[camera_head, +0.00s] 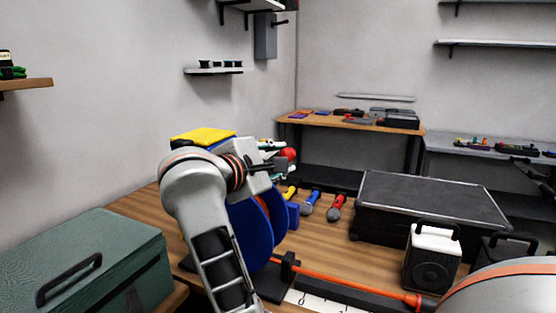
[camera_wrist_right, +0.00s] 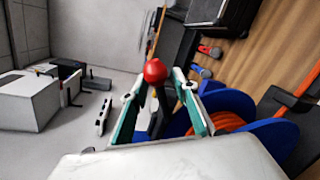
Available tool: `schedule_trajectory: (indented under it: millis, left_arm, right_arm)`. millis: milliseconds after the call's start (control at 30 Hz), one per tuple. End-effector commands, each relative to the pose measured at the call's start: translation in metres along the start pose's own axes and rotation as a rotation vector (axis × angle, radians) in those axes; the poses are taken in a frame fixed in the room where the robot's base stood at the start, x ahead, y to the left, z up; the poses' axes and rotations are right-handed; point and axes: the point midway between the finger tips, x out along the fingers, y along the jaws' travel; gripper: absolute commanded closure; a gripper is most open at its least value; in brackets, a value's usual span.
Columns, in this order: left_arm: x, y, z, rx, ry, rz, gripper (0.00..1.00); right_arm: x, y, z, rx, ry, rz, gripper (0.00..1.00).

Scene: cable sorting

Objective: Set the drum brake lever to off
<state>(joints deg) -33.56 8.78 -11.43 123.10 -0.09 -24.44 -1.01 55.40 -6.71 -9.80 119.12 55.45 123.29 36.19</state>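The cable drum (camera_head: 252,232) has blue flanges and stands on the wooden bench, partly hidden behind my arm. Its brake lever ends in a red ball knob (camera_head: 288,153). In the right wrist view the red knob (camera_wrist_right: 155,71) tops a dark lever (camera_wrist_right: 156,112), beside the blue drum (camera_wrist_right: 230,103) with orange cable on it. My right gripper (camera_head: 276,158) is at the knob. In the wrist view its two teal-lined fingers (camera_wrist_right: 155,88) stand apart on either side of the lever, with gaps visible. The lever's off marking does not show. My left gripper is not in view.
An orange cable (camera_head: 345,281) runs right from the drum. Blue (camera_head: 309,203) and red (camera_head: 337,208) connectors lie behind it. A black case (camera_head: 430,203) and a speaker-like box (camera_head: 432,258) stand to the right. A green toolbox (camera_head: 90,262) is at left.

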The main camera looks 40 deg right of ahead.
Motion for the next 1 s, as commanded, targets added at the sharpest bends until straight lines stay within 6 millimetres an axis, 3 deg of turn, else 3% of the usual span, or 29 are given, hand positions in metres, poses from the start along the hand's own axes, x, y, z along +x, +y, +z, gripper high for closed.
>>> schedule_trajectory:
  millis: [333, 700, 1000]
  left_arm:
    - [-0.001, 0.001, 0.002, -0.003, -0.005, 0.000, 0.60]
    - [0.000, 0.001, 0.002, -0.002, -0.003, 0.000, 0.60]
    - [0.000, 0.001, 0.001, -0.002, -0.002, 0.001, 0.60]
  right_arm:
    - [-0.006, 0.000, -0.003, -0.004, 0.006, 0.001, 0.72]
    - [-0.060, 0.000, -0.002, -0.004, 0.005, 0.000, 0.72]
    - [-0.075, 0.000, -0.001, -0.003, 0.001, 0.000, 0.72]
